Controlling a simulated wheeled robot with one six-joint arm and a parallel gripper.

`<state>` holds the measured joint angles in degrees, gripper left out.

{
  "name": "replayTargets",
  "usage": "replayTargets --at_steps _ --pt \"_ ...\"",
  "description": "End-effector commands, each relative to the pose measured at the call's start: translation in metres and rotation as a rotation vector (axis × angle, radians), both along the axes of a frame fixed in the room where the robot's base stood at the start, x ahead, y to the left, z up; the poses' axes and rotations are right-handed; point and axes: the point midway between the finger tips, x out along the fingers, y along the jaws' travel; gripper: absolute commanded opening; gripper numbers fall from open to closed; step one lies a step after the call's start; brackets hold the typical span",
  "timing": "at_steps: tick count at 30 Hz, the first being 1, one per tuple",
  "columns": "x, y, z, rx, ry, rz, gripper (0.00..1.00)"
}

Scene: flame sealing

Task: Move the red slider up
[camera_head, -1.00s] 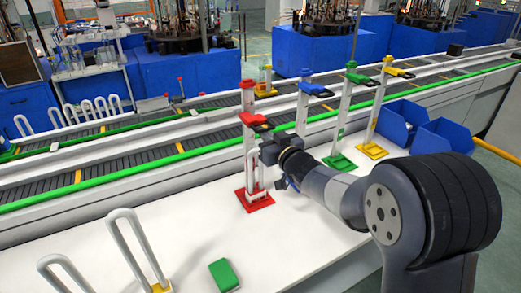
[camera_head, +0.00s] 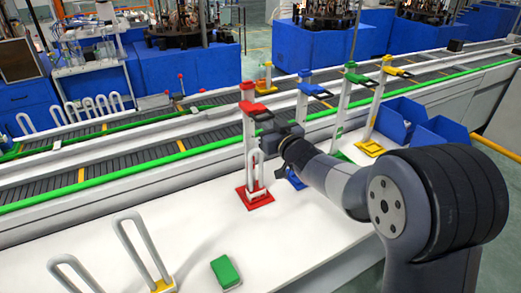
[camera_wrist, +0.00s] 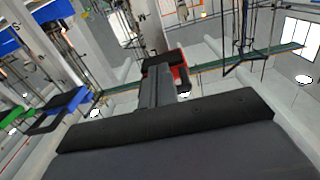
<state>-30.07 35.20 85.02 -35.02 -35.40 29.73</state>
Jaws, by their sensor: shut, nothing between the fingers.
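The red slider (camera_head: 250,106) sits near the top of the white post on the red base (camera_head: 254,198). Its black handle (camera_head: 262,116) sticks out to the right. My gripper (camera_head: 265,135) is shut and empty, just below the handle; I cannot tell whether they touch. In the wrist view my gripper (camera_wrist: 158,88) points upward, with the red slider (camera_wrist: 181,71) partly hidden beyond its tip. A white U-shaped tube (camera_head: 256,165) stands upright on the red base.
Blue bins (camera_head: 442,137) lie beyond. A green block (camera_head: 225,271) and U-shaped tubes (camera_head: 142,245) are at the front left. The conveyor (camera_head: 125,170) runs behind.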

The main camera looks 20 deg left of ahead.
Motion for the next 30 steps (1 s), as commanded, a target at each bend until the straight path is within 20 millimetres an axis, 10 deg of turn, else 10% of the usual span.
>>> replayTargets --at_steps 30 --pt "-0.002 -0.002 -0.002 0.001 -0.001 0.000 0.00"
